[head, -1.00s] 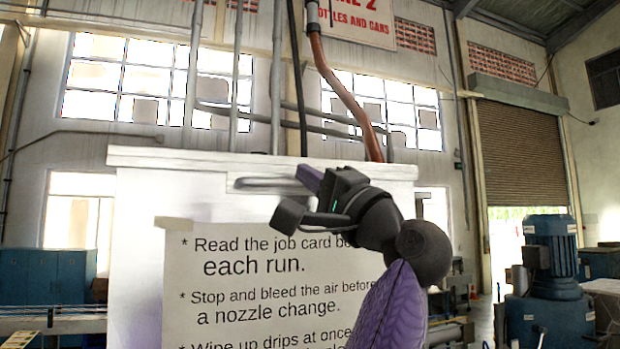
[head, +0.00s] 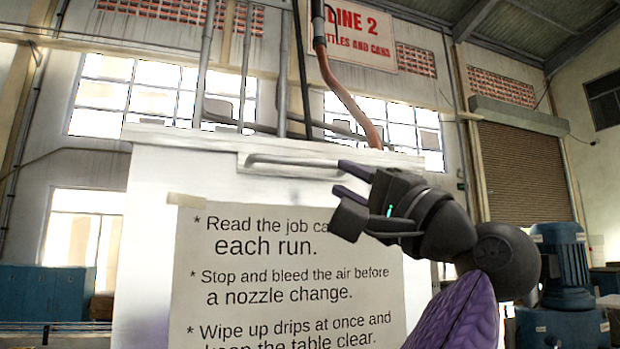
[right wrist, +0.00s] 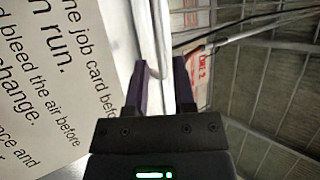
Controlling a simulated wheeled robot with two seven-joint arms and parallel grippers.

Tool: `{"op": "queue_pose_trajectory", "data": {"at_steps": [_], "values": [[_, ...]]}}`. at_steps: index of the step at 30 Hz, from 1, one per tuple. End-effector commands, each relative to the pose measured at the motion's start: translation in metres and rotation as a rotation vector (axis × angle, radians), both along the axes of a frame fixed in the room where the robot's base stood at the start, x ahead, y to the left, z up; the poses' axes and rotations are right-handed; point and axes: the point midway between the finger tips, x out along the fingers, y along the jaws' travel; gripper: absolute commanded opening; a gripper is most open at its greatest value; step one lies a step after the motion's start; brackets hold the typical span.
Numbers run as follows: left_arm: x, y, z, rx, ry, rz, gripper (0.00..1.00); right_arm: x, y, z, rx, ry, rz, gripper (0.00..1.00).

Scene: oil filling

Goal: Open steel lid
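The steel lid (head: 190,141) shows as a pale slab along the top of a white box, and it appears shut. A long bar handle (head: 290,161) runs along its front edge; the handle also shows in the right wrist view (right wrist: 161,25). My right gripper (head: 346,180) is at the right end of the handle, with its purple fingers apart. In the right wrist view, part of the handle lies between the open fingers (right wrist: 160,75), and I cannot tell whether they touch it. My left gripper is not in view.
A paper notice (head: 285,280) is taped to the box front. A copper pipe (head: 345,95) and grey conduits (head: 240,60) rise behind the box. A blue motor unit (head: 565,275) stands at the right. A red and white sign (head: 360,35) hangs above.

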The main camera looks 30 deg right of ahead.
Motion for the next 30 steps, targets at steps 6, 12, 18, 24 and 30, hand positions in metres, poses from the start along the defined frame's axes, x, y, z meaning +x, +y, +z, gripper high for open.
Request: {"op": "queue_pose_trajectory", "data": {"at_steps": [6,12,18,24,30], "values": [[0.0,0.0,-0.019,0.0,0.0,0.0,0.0,-0.019,-0.004,-0.013,-0.001,-0.003,-0.001,0.32],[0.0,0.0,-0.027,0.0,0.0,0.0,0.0,-0.03,-0.007,-0.018,-0.001,-0.003,0.0,0.32],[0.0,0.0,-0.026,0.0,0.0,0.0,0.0,-0.03,-0.007,-0.017,-0.001,-0.003,0.0,0.32],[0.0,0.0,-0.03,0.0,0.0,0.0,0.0,-0.03,-0.007,-0.017,-0.001,-0.003,-0.001,0.32],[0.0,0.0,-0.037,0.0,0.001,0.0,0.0,-0.037,-0.009,-0.023,0.001,-0.007,-0.002,0.32]]}}
